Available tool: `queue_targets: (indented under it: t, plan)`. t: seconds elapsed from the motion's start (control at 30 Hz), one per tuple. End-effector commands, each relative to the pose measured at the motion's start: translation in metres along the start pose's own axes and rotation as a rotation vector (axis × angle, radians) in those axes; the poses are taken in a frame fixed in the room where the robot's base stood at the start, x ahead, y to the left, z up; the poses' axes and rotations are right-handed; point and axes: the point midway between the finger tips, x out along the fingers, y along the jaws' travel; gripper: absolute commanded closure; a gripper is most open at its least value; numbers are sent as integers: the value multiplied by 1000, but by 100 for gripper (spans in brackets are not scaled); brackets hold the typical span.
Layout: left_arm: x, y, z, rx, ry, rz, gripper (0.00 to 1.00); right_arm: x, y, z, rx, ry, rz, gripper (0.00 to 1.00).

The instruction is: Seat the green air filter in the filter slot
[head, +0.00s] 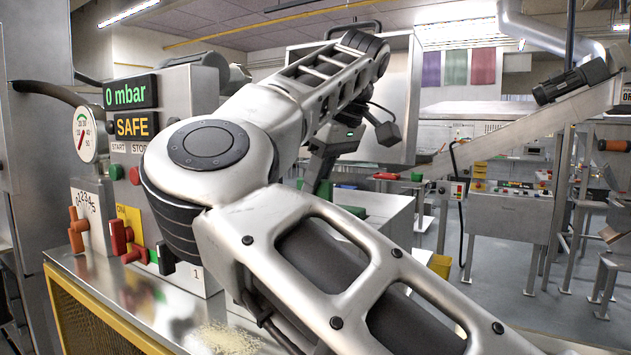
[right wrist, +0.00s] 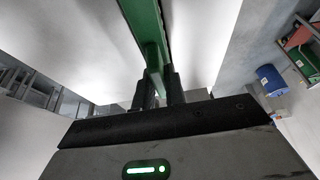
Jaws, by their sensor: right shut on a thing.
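My right gripper (right wrist: 158,88) is shut on the green air filter (right wrist: 146,28) in the right wrist view. The filter shows as a green bar with a handle-like piece between the fingers, running up out of the frame. In the head view my right arm crosses the middle, and the right gripper (head: 323,165) points down in front of a metal cabinet. A small green part of the filter (head: 322,190) shows below it; the rest is hidden behind my arm. I cannot make out the filter slot. My left gripper is not in view.
A control panel (head: 128,150) with a "0 mbar" and "SAFE" display, a gauge, and red and orange handles stands at the left. A metal cabinet (head: 402,110) stands behind my arm. A conveyor (head: 505,125) slopes up at the right. The floor at right is partly clear.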

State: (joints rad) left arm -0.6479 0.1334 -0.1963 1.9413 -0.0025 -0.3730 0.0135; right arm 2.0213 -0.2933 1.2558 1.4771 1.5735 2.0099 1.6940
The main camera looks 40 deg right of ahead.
Motion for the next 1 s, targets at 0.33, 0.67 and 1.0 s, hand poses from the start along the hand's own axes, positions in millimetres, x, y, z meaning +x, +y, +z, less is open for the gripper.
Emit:
queue_targets:
  t: [0.33,0.67,1.0]
  plan:
    - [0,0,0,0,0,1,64,1,0,0,1,0,0,66]
    - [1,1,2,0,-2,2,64,-37,0,-1,-2,7,1,66]
    - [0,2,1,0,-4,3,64,-104,0,0,-2,5,0,66]
